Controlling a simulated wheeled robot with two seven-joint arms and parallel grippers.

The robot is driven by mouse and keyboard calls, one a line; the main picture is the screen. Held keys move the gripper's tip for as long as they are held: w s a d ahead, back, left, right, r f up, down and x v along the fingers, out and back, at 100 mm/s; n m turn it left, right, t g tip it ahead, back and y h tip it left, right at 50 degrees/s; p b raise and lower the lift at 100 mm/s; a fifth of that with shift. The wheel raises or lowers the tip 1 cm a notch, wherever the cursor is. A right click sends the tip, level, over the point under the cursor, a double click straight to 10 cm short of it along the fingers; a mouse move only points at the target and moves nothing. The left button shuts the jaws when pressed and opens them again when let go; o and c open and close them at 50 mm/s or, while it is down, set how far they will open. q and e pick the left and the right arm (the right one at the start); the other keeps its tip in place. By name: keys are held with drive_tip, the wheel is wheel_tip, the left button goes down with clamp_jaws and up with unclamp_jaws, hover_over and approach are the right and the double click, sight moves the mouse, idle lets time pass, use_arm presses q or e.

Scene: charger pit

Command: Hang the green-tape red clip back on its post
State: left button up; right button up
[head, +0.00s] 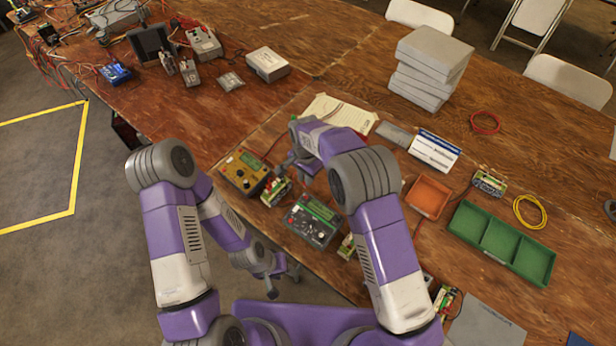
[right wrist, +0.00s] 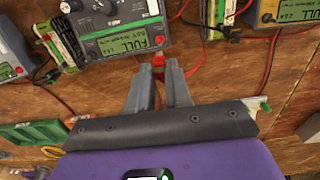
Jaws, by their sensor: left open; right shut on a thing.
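In the right wrist view my right gripper (right wrist: 160,68) is shut on a small red clip (right wrist: 158,62). The clip is at the fingertips, beside the lower edge of a grey charger with a green face (right wrist: 125,25). Its green tape is not clear, and I cannot tell whether it touches a post. In the head view my right gripper (head: 298,165) is partly hidden by its own arm, above the table between the yellow charger (head: 243,172) and the grey charger (head: 312,221). My left gripper (head: 280,282) is open, low by the table's front edge.
Battery packs with leads stand beside the chargers, one between them (head: 275,190). An orange tray (head: 428,196) and a green divided tray (head: 456,232) lie to the right. Grey boxes (head: 432,62) are stacked at the back. Red wires cross the table near my right gripper.

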drive_tip(key=shift+f+b, duration=1.6)
drive_tip(key=shift+f, duration=1)
drive_tip(key=shift+f, duration=0.15)
drive_tip(key=o, duration=0.9)
drive_tip(key=shift+o, duration=0.9)
drive_tip(key=shift+r+p, duration=2.1)
drive_tip(key=shift+r, duration=1.65)
